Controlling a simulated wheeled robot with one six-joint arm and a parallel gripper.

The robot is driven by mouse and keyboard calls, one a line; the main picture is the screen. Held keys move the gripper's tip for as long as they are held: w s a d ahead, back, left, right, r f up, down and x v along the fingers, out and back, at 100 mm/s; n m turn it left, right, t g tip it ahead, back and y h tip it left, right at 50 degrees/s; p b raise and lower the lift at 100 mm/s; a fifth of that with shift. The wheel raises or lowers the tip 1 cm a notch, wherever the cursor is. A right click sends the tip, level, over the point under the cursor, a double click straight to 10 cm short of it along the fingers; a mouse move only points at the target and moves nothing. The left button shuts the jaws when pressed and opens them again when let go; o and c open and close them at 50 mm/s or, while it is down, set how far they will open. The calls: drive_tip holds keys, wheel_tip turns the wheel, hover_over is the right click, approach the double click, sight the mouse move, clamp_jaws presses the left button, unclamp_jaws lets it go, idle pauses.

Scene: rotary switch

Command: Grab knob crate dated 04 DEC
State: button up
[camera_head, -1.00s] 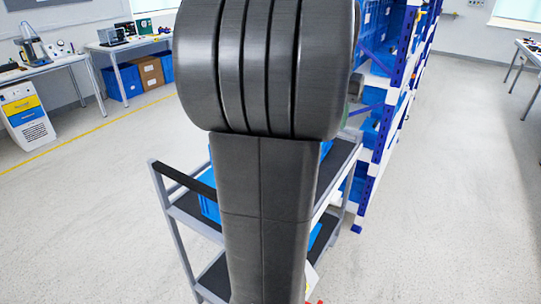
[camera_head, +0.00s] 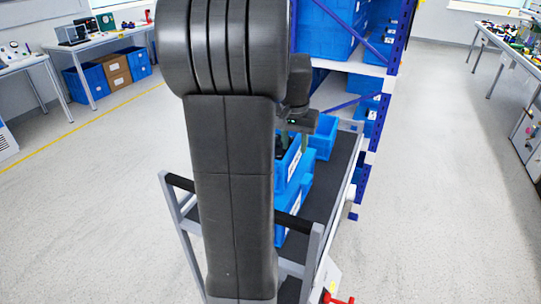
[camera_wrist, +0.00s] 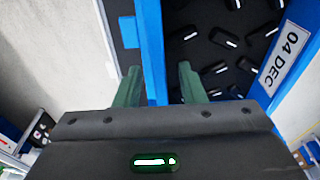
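The 04 DEC crate is a blue box (camera_wrist: 154,40) holding several black knobs with white marks. Its white label (camera_wrist: 287,58) reads 04 DEC on the right side of the wrist view. My gripper (camera_wrist: 160,85) is open, with green fingers on either side of the crate's left wall, one outside and one over the inside. Gaps show between the fingers and the wall. In the head view, my gripper (camera_head: 294,142) is over a blue crate (camera_head: 289,168) on the cart, partly hidden by my arm; its label is unreadable there.
The grey cart (camera_head: 326,190) has a dark top and holds other blue crates, one behind (camera_head: 323,136) and one nearer (camera_head: 294,207). A blue rack (camera_head: 372,70) with blue bins stands just beyond it. Open floor (camera_head: 440,180) lies to the right.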

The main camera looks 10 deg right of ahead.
drive_tip(key=shift+f, duration=0.2)
clamp_jaws()
idle(1.3)
